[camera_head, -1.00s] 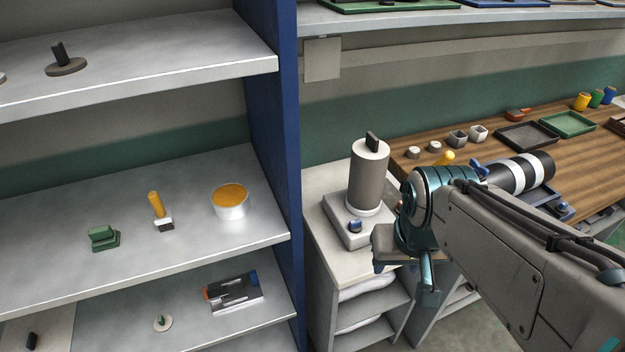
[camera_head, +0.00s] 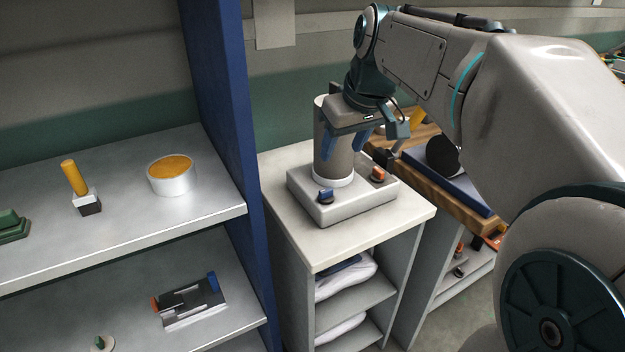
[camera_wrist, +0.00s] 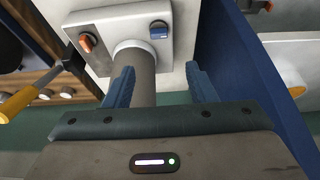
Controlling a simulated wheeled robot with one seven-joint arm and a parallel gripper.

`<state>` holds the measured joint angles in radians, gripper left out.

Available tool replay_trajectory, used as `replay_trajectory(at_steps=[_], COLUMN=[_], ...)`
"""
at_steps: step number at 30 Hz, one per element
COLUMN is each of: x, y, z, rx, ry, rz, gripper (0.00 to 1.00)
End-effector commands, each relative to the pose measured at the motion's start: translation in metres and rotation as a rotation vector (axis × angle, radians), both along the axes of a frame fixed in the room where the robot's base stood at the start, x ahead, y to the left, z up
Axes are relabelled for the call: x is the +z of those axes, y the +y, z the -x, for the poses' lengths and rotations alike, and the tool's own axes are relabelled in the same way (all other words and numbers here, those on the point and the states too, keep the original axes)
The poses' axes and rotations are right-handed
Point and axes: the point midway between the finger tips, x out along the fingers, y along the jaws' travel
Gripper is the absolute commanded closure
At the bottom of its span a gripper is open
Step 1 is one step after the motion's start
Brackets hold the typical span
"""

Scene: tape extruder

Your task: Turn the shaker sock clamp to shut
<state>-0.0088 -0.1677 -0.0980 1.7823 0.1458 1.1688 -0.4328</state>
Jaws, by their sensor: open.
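The shaker (camera_head: 342,206) is a pale block base with a grey upright cylinder (camera_head: 332,165) on it, ringed white at its foot. A blue knob (camera_head: 326,196) and an orange knob (camera_head: 378,174) sit on the base. In the wrist view the blue knob (camera_wrist: 160,30) and orange knob (camera_wrist: 87,42) also show. My gripper (camera_head: 343,143) is at the upper part of the cylinder, blue fingers pointing down. It is open, and the cylinder (camera_wrist: 145,75) shows between its fingers (camera_wrist: 162,87) in the wrist view. The cylinder's top is mostly hidden by my gripper; I cannot make out the clamp there.
The shaker stands on a pale cabinet (camera_head: 300,240). A blue upright panel (camera_head: 222,110) borders it on the left, with shelves beyond. A wooden bench (camera_head: 450,200) is close on the right, with a yellow-handled tool (camera_wrist: 18,102) near the gripper.

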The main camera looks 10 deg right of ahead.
Motion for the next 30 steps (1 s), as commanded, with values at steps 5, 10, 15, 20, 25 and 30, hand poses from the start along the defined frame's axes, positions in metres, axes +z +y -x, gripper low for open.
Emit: replay_trajectory(at_steps=[5, 10, 15, 20, 25, 30], x=[-0.011, -0.041, -0.076, -0.103, -0.121, -0.127], y=[0.000, 0.004, 0.008, 0.011, 0.014, 0.015], z=[-0.007, -0.017, -0.030, -0.042, -0.049, -0.052], rx=[0.007, 0.006, 0.005, 0.004, 0.005, 0.005], ry=[-0.001, 0.002, 0.002, 0.001, -0.001, -0.003], rz=[0.001, 0.001, 0.002, 0.001, 0.001, 0.001], gripper=[0.49, 0.49, 0.49, 0.49, 0.49, 0.49])
